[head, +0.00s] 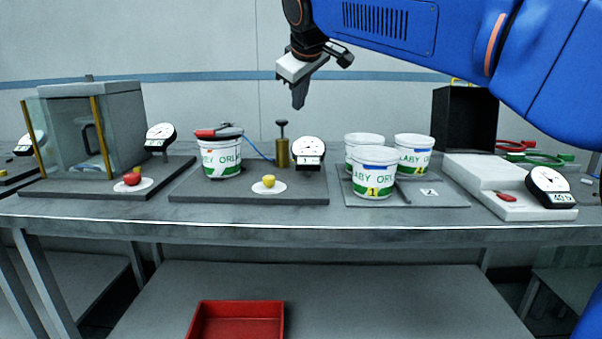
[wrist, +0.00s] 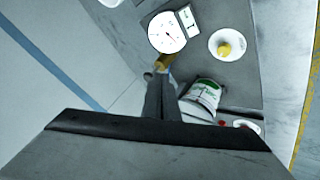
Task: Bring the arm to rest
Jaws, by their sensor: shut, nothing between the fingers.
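My gripper (head: 299,103) is shut and empty, held in the air above the middle of the workbench (head: 250,220). My blue arm comes in from the upper right in the head view. In the wrist view my gripper's closed fingers (wrist: 162,88) point toward the bench, with a dial gauge (wrist: 167,32) and a yellow knob (wrist: 224,48) on a white disc beyond them. The fingers touch nothing that I can see. A white tub (head: 221,158) with a red-handled tool on top stands below and left of my gripper.
Below my gripper stand a brass post (head: 282,153) and a dial gauge (head: 309,150). Three white tubs (head: 374,174) stand right on a grey plate. A glass-sided box (head: 90,128) stands left, a black box (head: 464,122) at back right. A red bin (head: 238,318) sits low in front.

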